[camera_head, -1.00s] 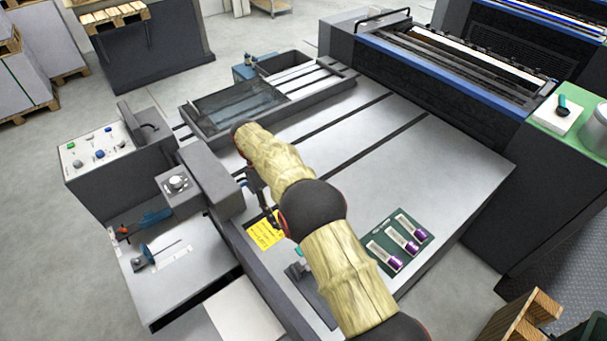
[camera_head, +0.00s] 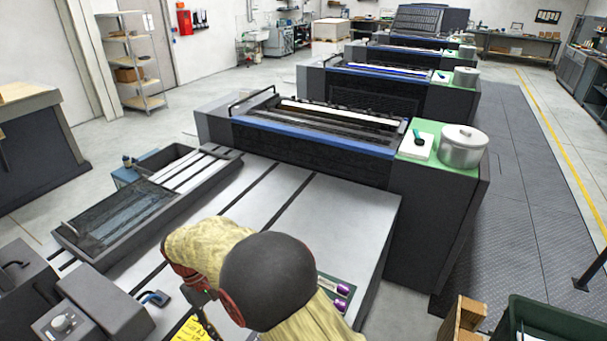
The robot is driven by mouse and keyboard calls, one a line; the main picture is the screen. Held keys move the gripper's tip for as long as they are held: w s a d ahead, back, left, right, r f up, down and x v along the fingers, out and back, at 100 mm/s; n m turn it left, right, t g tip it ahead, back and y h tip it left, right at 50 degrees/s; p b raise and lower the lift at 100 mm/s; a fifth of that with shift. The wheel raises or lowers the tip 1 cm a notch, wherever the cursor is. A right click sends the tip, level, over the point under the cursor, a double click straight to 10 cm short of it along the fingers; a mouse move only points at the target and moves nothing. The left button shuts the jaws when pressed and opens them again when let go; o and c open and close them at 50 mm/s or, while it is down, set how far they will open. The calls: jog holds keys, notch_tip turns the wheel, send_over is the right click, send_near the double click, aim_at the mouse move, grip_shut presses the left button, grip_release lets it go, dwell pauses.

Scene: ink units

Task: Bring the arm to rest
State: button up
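My arm, with yellow cloth-like sleeves and a dark round joint, reaches in from the bottom of the head view over the grey machine table (camera_head: 352,217). It is bent, with the elbow-like joint nearest the camera. Part of my gripper (camera_head: 208,318) seems to show below the arm at the bottom edge, near a yellow note (camera_head: 190,331). Its fingertips are not clear, so I cannot tell whether it is open or holds anything.
A green board with purple-capped tubes (camera_head: 342,291) lies right of my arm, partly hidden. A dark tray (camera_head: 100,262) is at left. A steel pot (camera_head: 462,147) and white pad (camera_head: 415,146) stand on the ink unit. A green bin (camera_head: 560,325) is at lower right.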

jog(key=s+d+r+m+t+y+b, duration=0.1)
jog(key=s+d+r+m+y, duration=0.1)
jog(key=d+r, duration=0.55)
jog(key=s+d+r+m+t+y+b, duration=0.15)
jog(key=d+r, duration=0.25)
jog(key=d, duration=0.7)
jog(key=s+d+r+m+t+b, duration=0.1)
jog(key=s+d+r+m+t, duration=0.1)
jog(key=s+d, duration=0.2)
jog(key=s+d+r+m+t+b, duration=0.1)
jog(key=s+d+r+m, duration=0.1)
jog(key=d, duration=0.8)
jog(key=s+d+r+m+t+b, duration=0.1)
jog(key=s+d+r+m+t, duration=0.1)
jog(key=s+d, duration=0.4)
jog(key=shift+d+r+t, duration=0.35)
jog(key=shift+d+r, duration=0.3)
jog(key=shift+r, duration=0.15)
jog(key=shift+s+m, duration=0.1)
jog(key=shift+m, duration=0.15)
